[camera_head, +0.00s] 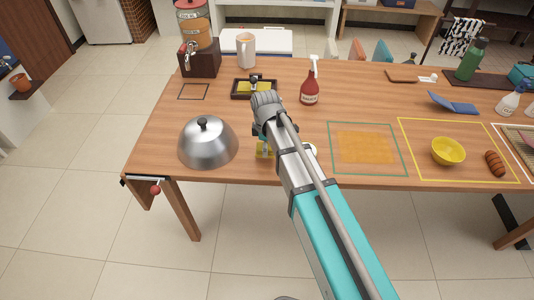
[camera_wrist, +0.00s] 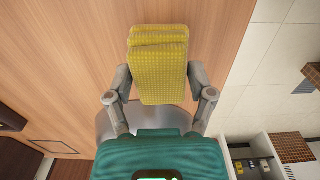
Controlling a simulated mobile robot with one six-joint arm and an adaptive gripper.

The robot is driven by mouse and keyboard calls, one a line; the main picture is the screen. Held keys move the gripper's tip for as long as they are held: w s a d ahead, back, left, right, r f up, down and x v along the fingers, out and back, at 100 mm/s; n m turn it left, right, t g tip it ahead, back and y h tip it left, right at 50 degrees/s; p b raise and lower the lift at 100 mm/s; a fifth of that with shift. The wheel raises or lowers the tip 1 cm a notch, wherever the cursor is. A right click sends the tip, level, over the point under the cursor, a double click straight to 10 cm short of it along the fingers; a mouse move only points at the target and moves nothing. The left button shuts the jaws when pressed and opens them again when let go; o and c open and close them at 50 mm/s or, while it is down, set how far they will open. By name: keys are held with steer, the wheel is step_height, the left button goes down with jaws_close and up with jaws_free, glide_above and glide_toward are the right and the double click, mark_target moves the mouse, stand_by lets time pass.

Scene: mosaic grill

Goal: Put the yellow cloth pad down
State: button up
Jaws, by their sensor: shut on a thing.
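The yellow cloth pad (camera_wrist: 160,75) is a folded, woven-textured stack between the two fingers of my gripper (camera_wrist: 160,85) in the wrist view. The gripper is shut on it. In the head view the pad (camera_head: 263,150) shows only in part near the front edge of the wooden table, beside my arm, which hides the rest of it and much of the gripper. I cannot tell whether the pad touches the tabletop. A dark tray (camera_head: 236,95) with yellow contents stands farther back.
A steel dome lid (camera_head: 207,146) stands left of the gripper. A red bottle (camera_head: 310,93) is behind it to the right. A green-outlined area with an orange patch (camera_head: 365,147) lies to the right, then a yellow bowl (camera_head: 448,151). Bare wood (camera_head: 165,113) shows behind the dome.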

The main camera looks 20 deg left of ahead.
steer(key=shift+f+b, duration=0.75)
steer(key=shift+f, duration=0.3)
steer(key=shift+f, duration=0.1)
steer(key=o, duration=1)
steer(key=shift+c, duration=0.2)
step_height(320, 180, up, 12)
steer(key=p, duration=1.2)
steer(key=shift+d, duration=0.1)
steer(key=s+d+m, duration=0.3)
steer(key=d+m, duration=0.7)
steer(key=d, duration=0.8)
steer(key=s+d+m, duration=0.3)
steer(key=d+m, duration=0.7)
steer(key=d, duration=0.8)
steer(key=shift+d+m, duration=0.35)
steer(key=shift+m, duration=0.05)
